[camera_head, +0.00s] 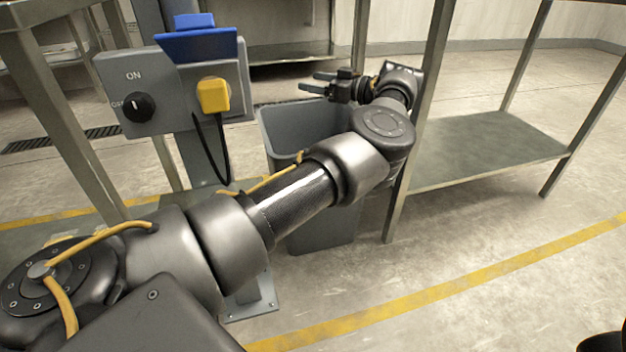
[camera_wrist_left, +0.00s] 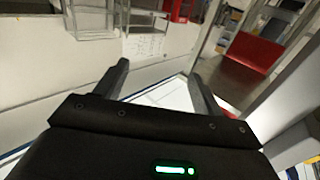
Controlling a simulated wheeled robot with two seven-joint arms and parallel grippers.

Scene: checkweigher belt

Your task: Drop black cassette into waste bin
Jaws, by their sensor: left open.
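The grey waste bin (camera_head: 325,232) stands on the floor at the centre of the head view, partly hidden behind my left arm. My left gripper (camera_head: 308,82) is above the far side of the bin's opening, its fingers pointing left. The fingers are apart with nothing between them, and the left wrist view also shows the open fingers (camera_wrist_left: 160,82). I see no black cassette in either view; the bottom of the bin is hidden. My right gripper is not in view.
A control box (camera_head: 160,92) with a black knob, a yellow part and a blue cover stands left of the bin. Metal table legs (camera_head: 428,110) and a low shelf (camera_head: 490,150) are close on the right. The floor in front is clear.

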